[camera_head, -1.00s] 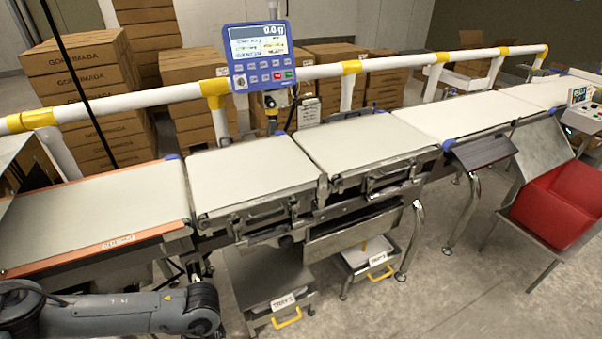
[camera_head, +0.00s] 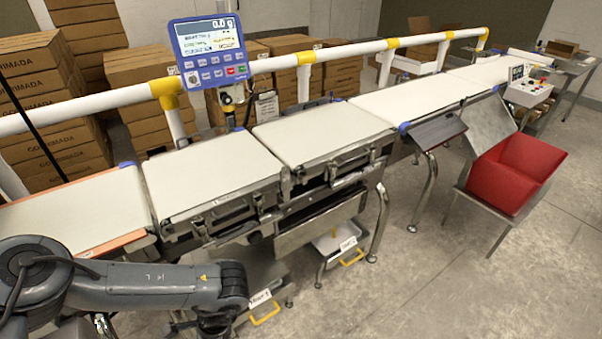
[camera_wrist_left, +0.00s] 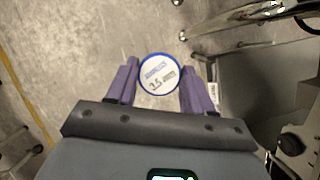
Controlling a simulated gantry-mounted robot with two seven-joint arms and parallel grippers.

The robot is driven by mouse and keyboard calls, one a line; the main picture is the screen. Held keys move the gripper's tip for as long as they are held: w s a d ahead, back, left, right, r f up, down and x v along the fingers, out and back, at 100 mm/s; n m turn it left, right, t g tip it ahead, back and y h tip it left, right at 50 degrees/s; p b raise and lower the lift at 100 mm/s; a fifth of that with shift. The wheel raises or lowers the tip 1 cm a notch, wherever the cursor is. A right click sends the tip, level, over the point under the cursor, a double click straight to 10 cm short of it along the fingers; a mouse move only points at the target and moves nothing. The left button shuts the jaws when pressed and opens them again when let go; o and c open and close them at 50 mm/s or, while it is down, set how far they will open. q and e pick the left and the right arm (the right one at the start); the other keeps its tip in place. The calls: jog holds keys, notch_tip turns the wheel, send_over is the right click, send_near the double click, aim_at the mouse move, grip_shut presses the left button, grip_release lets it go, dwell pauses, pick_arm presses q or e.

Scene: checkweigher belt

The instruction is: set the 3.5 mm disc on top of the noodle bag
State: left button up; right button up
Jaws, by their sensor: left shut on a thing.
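The 3.5 mm disc (camera_wrist_left: 158,74) is round and white with a blue rim and a printed label reading 3.5. It shows in the left wrist view. My left gripper (camera_wrist_left: 159,80) is shut on the disc, with its two purple fingers on either side of it and bare floor below. In the head view my left arm reaches in at the lower left, in front of the belts; the disc cannot be made out there. No noodle bag shows in either view. My right gripper is not in view.
Bare weigh belts (camera_head: 210,172) run from left to far right. A blue display (camera_head: 208,50) reading 0.0 g stands behind them, near a white and yellow rail (camera_head: 275,63). A red bin (camera_head: 505,180) stands at the right. Labelled trays sit beneath the belts.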

pick_arm(q)
jog(key=n, duration=0.1)
jog(key=r+n+g, duration=0.1)
jog(key=n, duration=0.1)
jog(key=shift+w+r+n+h, duration=0.15)
jog(key=shift+r+n+h, duration=0.15)
jog(key=shift+n, duration=0.1)
jog(key=shift+w+a+r+n+g, duration=0.1)
jog(key=shift+a+r+n+g, duration=0.15)
jog(key=shift+n, duration=0.25)
jog(key=shift+a+r+n+g, duration=0.1)
jog(key=shift+r+n+g, duration=0.15)
jog(key=shift+n, duration=0.25)
jog(key=a+r+n+h, duration=0.6)
jog(key=a+r+n, duration=0.4)
jog(key=a+n, duration=0.45)
jog(key=w+d+m+g+y, duration=0.1)
jog(key=w+d+m, duration=0.15)
jog(key=d, duration=0.75)
jog(key=w+d+m+y, duration=0.1)
jog(key=d+m, duration=0.2)
jog(key=d, duration=0.7)
notch_tip(320, 180, up, 38)
jog(key=s+p, duration=0.2)
jog(key=p, duration=4.5)
jog(key=shift+s+y, duration=0.15)
jog(key=shift+y, duration=0.15)
